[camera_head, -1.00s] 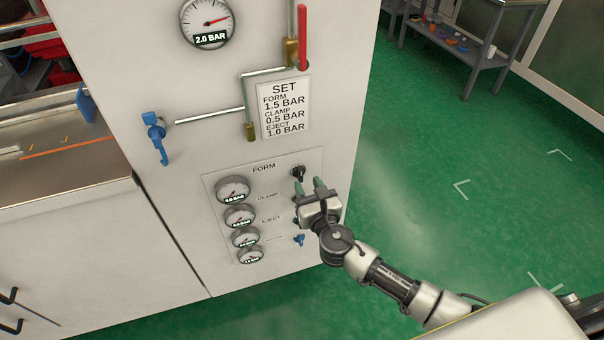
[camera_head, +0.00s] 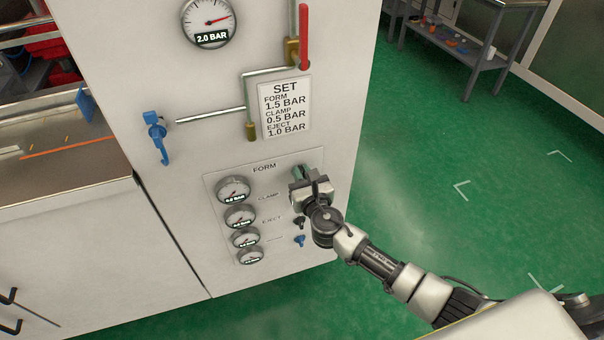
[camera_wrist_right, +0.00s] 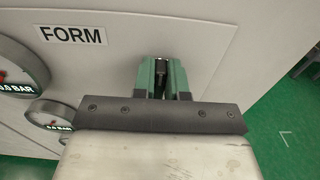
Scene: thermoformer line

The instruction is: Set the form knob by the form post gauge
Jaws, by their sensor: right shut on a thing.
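The form knob (camera_wrist_right: 160,80) is dark and sits on the panel right of the FORM label (camera_wrist_right: 72,35). My right gripper (camera_head: 304,174) is shut on it, its green fingers on either side, and hides it in the head view. The form post gauge (camera_head: 233,190) is the top round dial of the panel column. In the wrist view the same gauge (camera_wrist_right: 18,82) is cut by the left edge and its display appears to read 0.0 BAR. My left gripper is out of view.
A SET placard (camera_head: 285,110) reads form 1.5, clamp 0.5, eject 1.0 BAR. A larger gauge (camera_head: 209,20) shows 2.0 BAR. Lower knobs, including a blue one (camera_head: 299,241), sit close below my gripper. A blue valve handle (camera_head: 155,136) is at left.

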